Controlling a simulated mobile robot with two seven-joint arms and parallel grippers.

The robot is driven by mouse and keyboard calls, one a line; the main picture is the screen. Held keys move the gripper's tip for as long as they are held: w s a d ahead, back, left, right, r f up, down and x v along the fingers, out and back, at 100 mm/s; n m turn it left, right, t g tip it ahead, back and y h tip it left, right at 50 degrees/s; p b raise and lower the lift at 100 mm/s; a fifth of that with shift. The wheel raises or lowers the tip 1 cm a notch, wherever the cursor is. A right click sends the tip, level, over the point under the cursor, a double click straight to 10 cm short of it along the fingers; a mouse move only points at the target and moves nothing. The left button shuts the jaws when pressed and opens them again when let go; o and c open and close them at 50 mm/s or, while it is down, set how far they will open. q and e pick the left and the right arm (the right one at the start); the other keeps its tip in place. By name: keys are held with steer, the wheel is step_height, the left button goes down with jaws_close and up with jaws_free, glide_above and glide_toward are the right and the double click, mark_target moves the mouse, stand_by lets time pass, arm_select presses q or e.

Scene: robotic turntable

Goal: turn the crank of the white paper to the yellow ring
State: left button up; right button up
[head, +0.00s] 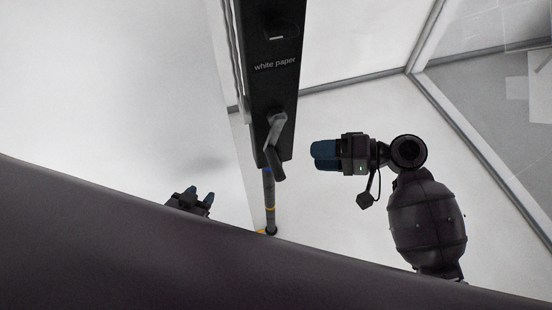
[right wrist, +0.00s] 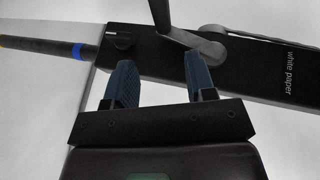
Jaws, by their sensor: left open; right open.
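The black panel (head: 274,90) carries the label "white paper". A grey crank (head: 277,130) is mounted near its lower end, its handle tilted down and to the right in the head view. In the right wrist view, the crank (right wrist: 184,38) shows beyond the open fingers (right wrist: 158,60), with nothing held. My left gripper (head: 200,193) is open and empty, left of the pole, partly hidden.
A large dark surface fills the bottom of the head view and hides the pole's surroundings. White floor is free around the panel. Grey-framed glass panes (head: 480,110) stand at the right. In the right wrist view, the blue ring (right wrist: 77,51) shows at the left.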

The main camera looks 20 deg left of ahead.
mark_target(273, 161)
steer(key=shift+g, duration=0.6)
steer(key=x, duration=0.7)
steer(key=s+p+x, duration=0.1)
steer(key=x, duration=0.3)
steer(key=shift+s+d, duration=0.1)
steer(key=shift+d, duration=0.1)
steer(key=shift+c, duration=0.4)
jaws_close()
